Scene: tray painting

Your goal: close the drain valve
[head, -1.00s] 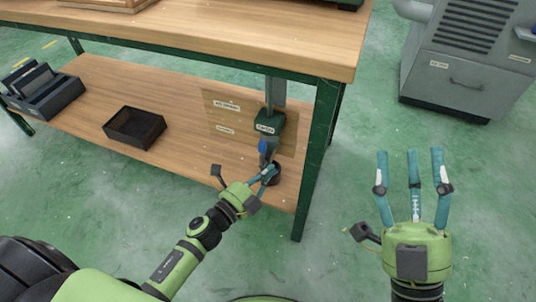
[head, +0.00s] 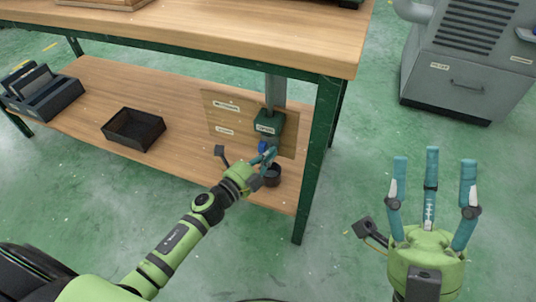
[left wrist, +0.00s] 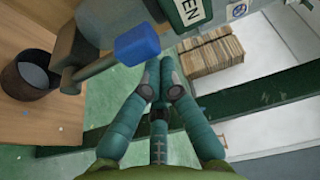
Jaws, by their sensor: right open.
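The drain valve hangs below a green box (head: 269,123) on a grey pipe (head: 276,91) above the bench's lower shelf. Its blue-ended lever (head: 262,146) is partly covered by my left fingers in the head view. In the left wrist view the blue end (left wrist: 137,45) sticks out sideways on a grey stem, just beyond my fingertips. My left gripper (head: 269,155) has its fingers drawn together with nothing visible between them; it also shows in the wrist view (left wrist: 158,70). I cannot tell whether it touches the lever. My right gripper (head: 433,164) is open and empty over the floor.
A dark cup (head: 272,181) stands on the shelf under the valve, close to my left gripper. A green bench leg (head: 318,150) stands to its right. A black tray (head: 134,128) and a dark rack (head: 43,91) are further left. A grey cabinet (head: 470,60) stands behind right.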

